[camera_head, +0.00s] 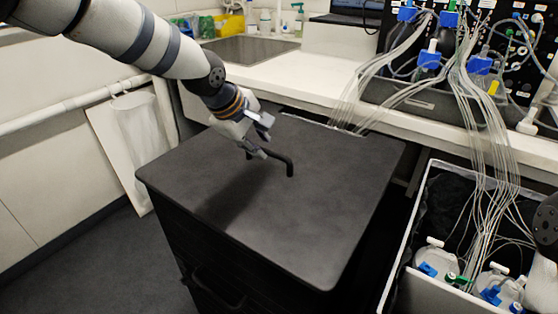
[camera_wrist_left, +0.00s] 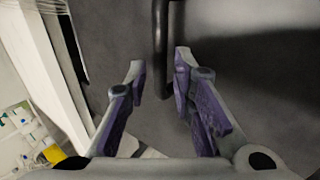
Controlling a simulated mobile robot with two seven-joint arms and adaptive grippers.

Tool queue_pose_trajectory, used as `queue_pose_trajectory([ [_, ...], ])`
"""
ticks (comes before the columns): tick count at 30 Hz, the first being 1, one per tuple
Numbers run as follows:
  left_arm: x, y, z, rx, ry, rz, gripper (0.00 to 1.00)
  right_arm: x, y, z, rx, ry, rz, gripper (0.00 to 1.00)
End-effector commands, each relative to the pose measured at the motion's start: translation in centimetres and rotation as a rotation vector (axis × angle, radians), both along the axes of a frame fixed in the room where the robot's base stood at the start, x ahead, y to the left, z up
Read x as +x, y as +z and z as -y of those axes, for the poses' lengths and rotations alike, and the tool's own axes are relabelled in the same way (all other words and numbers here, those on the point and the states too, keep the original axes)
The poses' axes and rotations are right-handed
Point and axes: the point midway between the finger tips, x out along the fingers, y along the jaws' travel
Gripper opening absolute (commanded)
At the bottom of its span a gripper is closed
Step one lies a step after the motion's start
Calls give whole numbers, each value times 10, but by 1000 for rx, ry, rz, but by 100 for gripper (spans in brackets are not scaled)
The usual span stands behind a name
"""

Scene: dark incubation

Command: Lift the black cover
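The black cover (camera_head: 290,225) is a flat, dark square lid lying level on a black box-shaped body (camera_head: 240,275). A black bar handle (camera_head: 285,161) rises near the middle of its top. My left gripper (camera_head: 261,150) is above the cover at the handle's far left end. In the left wrist view the handle (camera_wrist_left: 161,50) runs between the two spread fingers of the left gripper (camera_wrist_left: 158,75), with small gaps on both sides. The gripper partly hides the handle in the head view. My right gripper is out of view.
A white counter (camera_head: 310,75) with a sink (camera_head: 250,48) runs behind the cover. At the right, a white-walled bin (camera_head: 398,270) holds bottles (camera_head: 435,258), with many thin tubes (camera_head: 470,150) rising to a black rack. A rail (camera_head: 60,115) lines the left wall.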

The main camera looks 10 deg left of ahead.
Motion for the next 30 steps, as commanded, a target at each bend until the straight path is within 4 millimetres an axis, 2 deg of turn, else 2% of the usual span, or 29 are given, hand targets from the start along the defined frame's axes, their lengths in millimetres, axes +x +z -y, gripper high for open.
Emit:
queue_pose_trajectory([
  [4, 12, -29, 3, -1, -1, -7, 23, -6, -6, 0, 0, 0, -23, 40],
  [8, 23, -44, 7, 0, 0, -3, 23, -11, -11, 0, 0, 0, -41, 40],
  [15, 25, -42, 8, 0, -1, 4, 23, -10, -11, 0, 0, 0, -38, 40],
  [16, 25, -42, 8, 0, -1, 4, 18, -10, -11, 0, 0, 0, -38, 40],
  [18, 25, -42, 8, 0, -1, 4, 3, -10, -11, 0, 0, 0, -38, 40],
  [19, 25, -42, 8, 0, -1, 4, 0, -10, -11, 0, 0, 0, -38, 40],
  [30, 26, -40, 8, -1, -1, 8, 0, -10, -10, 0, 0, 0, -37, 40],
])
